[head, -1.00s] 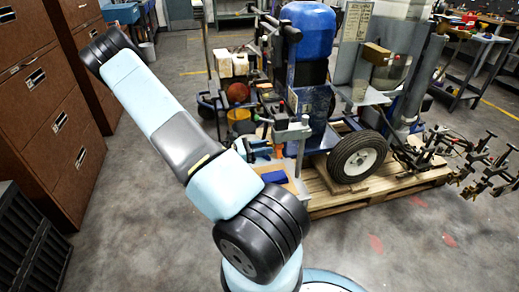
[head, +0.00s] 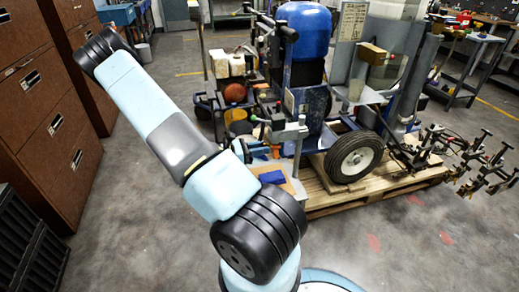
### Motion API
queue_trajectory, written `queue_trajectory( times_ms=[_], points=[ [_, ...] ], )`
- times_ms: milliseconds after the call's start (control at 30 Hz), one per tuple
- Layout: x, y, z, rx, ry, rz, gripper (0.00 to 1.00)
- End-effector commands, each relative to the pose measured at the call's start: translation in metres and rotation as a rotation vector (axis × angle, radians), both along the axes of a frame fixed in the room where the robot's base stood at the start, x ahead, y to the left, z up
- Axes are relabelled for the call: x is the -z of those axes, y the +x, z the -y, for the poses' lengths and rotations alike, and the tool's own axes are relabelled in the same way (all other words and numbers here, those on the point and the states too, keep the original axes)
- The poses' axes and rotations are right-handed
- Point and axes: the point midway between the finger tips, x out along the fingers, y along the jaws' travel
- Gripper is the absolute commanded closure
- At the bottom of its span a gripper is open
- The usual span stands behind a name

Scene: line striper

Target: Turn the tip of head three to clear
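The line striper (head: 307,100) stands on a wooden pallet (head: 405,187) in the middle of the head view, with a blue tank on top and a black tyre (head: 353,157). Several spray heads (head: 487,165) sit along a bar that reaches out past the pallet at the right. They are too small to tell which is head three or how its tip is turned. My arm rises from the bottom centre to the upper left, left of the striper and far from the heads. My gripper is not seen.
Brown drawer cabinets (head: 60,120) and a black crate (head: 28,245) line the left side. A workbench (head: 470,60) stands at the back right. The floor in front of the pallet is clear at the right.

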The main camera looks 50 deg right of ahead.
Motion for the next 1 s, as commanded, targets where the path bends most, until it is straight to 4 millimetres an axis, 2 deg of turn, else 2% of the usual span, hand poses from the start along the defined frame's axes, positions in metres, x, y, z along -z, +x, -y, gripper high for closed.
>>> queue_trajectory(
  times_ms=[33,267,533,1000],
  points=[
    [0.0000,0.0000,0.0000,0.000,0.000,0.000,0.78],
    [0.0000,0.0000,0.0001,0.000,0.000,0.000,1.00],
    [0.0000,-0.0002,0.0003,0.001,0.021,-0.035,1.00],
    [0.0000,-0.0011,0.0008,0.002,0.274,-0.446,1.00]
  ],
)
